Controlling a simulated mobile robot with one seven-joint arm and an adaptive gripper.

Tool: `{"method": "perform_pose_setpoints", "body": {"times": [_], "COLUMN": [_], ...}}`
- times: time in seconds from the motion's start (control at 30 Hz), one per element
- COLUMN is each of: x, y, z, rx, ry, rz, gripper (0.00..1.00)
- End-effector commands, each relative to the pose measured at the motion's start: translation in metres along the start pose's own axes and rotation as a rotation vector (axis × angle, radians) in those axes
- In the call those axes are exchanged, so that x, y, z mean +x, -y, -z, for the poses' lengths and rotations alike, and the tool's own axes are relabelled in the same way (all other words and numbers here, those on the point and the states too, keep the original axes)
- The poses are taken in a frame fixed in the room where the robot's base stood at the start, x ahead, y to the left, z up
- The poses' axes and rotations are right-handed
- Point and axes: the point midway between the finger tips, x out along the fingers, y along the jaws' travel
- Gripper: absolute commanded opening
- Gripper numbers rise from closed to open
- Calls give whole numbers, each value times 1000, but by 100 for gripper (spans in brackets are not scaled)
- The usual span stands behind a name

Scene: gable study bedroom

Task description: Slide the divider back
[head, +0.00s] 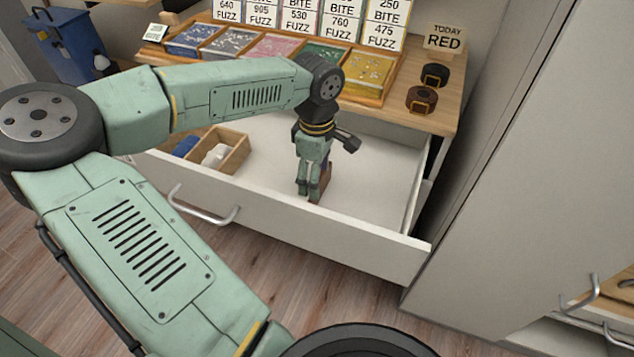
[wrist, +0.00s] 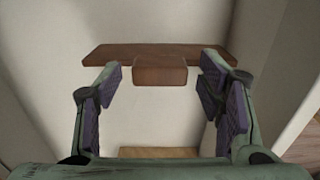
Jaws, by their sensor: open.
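The divider (wrist: 160,60) is a dark brown wooden piece. In the wrist view it shows as a bar with a small block at its middle, lying across the pale drawer interior. Part of it shows in the head view (head: 324,182) beside my gripper, which hides the rest. My gripper (head: 312,192) reaches down into the open white drawer (head: 375,185). In the wrist view the fingers (wrist: 160,97) are spread, one on each side of the block. Gaps show between the pads and the block, and nothing is held.
A small wooden box (head: 235,152) with a white item stands in the drawer's left part, beside something blue. The drawer's right part is bare. Above are several bins of coloured packets (head: 275,47), two dark rolls (head: 421,100) and a "TODAY RED" sign (head: 445,38).

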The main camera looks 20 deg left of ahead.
Motion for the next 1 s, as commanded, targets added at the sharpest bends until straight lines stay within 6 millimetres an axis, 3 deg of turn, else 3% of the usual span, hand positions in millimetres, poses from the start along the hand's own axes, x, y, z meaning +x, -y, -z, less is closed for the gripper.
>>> {"method": "perform_pose_setpoints", "body": {"times": [0.4,1.0], "x": [8,8], "y": [0,0], "z": [0,0], "rx": [1,0], "ry": [0,0], "rz": [-1,-1], "gripper": [61,21]}}
